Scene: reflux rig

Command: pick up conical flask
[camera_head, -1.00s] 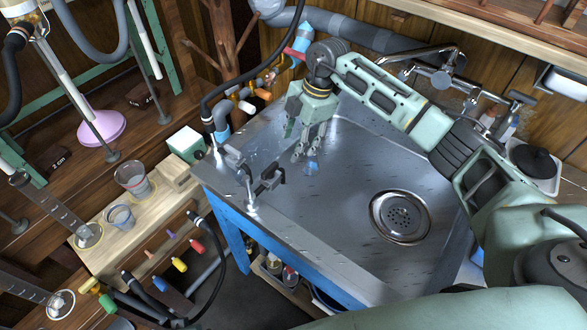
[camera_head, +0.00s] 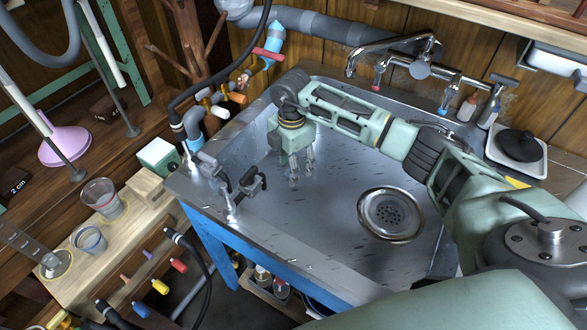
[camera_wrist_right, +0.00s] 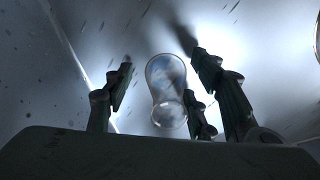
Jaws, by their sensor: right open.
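A clear glass vessel, the conical flask (camera_wrist_right: 166,92), shows in the right wrist view, over the bright metal of the sink. My right gripper (camera_wrist_right: 160,76) has its fingers spread on both sides of it. There is a gap on the left; I cannot tell whether the fingers on the right touch it. In the head view my right gripper (camera_head: 302,178) points down into the left part of the metal sink (camera_head: 300,225). The flask cannot be made out there, behind the fingers. My left gripper is in neither view.
Taps (camera_head: 245,188) stand at the sink's left edge and a faucet (camera_head: 420,68) at its back. The drain (camera_head: 391,213) is right of my gripper. Glass beakers (camera_head: 104,198) stand on the wooden bench at left. The sink floor around the drain is clear.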

